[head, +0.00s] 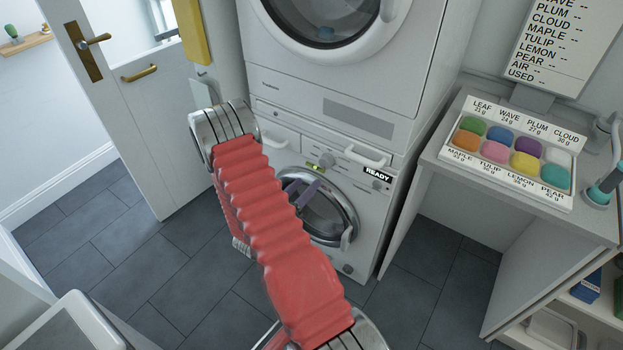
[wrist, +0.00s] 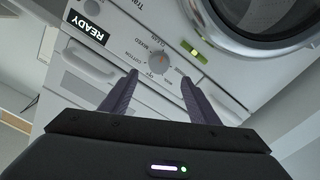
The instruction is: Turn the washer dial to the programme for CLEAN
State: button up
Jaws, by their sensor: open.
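The washer (head: 373,205) stands below another white machine. The dial also shows small in the head view (head: 327,160). My gripper (wrist: 159,80) is open, its dark purple fingers pointing at the panel on either side of the dial, apart from it.
The READY display (wrist: 87,26) and a green-lit switch (wrist: 195,51) flank the dial. The washer's round door (head: 343,222) lies below the panel. A desk (head: 440,165) with a tray of coloured pieces (head: 480,186) and a word board (head: 560,45) stands at right.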

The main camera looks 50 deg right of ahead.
jog(key=shift+s+a, duration=0.15)
jog(key=shift+a, duration=1.35)
jog(key=shift+n, duration=0.3)
